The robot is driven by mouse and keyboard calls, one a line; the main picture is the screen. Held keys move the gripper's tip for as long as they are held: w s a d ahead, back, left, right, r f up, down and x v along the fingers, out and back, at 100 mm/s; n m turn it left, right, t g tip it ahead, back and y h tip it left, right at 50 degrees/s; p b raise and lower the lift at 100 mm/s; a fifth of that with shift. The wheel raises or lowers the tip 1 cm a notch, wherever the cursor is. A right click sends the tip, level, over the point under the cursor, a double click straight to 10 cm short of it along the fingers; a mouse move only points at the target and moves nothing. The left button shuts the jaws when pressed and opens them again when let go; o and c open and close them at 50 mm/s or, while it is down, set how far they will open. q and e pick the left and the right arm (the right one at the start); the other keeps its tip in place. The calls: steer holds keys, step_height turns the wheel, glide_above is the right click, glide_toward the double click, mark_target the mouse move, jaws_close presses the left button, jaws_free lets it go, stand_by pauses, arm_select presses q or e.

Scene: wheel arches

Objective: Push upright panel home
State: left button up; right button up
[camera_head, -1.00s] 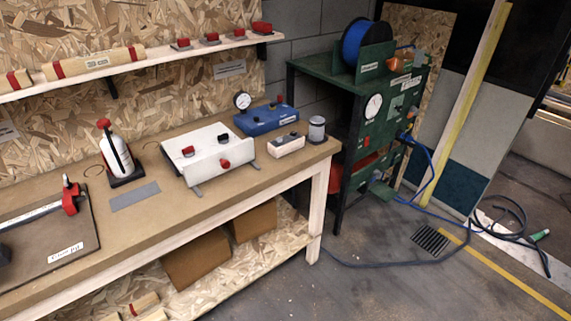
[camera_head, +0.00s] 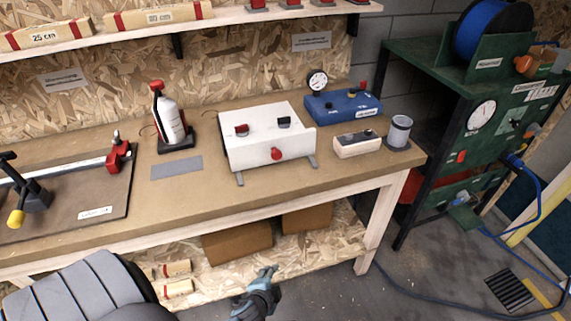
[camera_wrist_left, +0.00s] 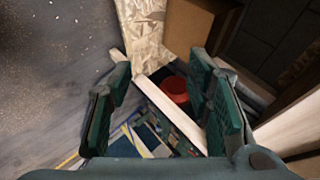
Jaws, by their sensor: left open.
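At the right edge of the head view, the lower part of an upright panel (camera_head: 551,237), dark blue there, shows behind a pale slanted post (camera_head: 526,226). Its upper part is out of frame, and I cannot tell if it is the task's panel. My left gripper (camera_head: 266,279) is low in front of the workbench, well to the left of the panel. In the left wrist view its two dark fingers (camera_wrist_left: 160,105) stand wide apart with nothing gripped between them. My right gripper is not in view.
The workbench (camera_head: 330,180) carries a white box (camera_head: 268,140), a blue unit (camera_head: 343,107) and a bottle (camera_head: 170,120). A green rack (camera_head: 420,60) stands at its right end. A blue hose and a floor grate (camera_head: 508,290) lie at lower right. Cardboard boxes (camera_head: 237,243) sit on the lower shelf.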

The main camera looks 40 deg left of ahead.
arm_select(q)
steer(key=w+a+r+m+t+y+b, duration=0.2)
steer(key=w+r+t, duration=0.3)
steer(key=r, duration=0.6)
steer(key=t+y, duration=0.2)
steer(key=y, duration=0.2)
glide_toward(276, 157)
steer(key=shift+m, duration=0.5)
steer(key=b+x, duration=0.1)
steer(key=x, duration=0.7)
steer(key=shift+w+a+b, duration=0.1)
steer(key=shift+w+b, duration=0.05)
steer(key=shift+b, duration=0.15)
steer(key=shift+w+a, duration=0.25)
steer(key=shift+w, duration=0.25)
jaws_close()
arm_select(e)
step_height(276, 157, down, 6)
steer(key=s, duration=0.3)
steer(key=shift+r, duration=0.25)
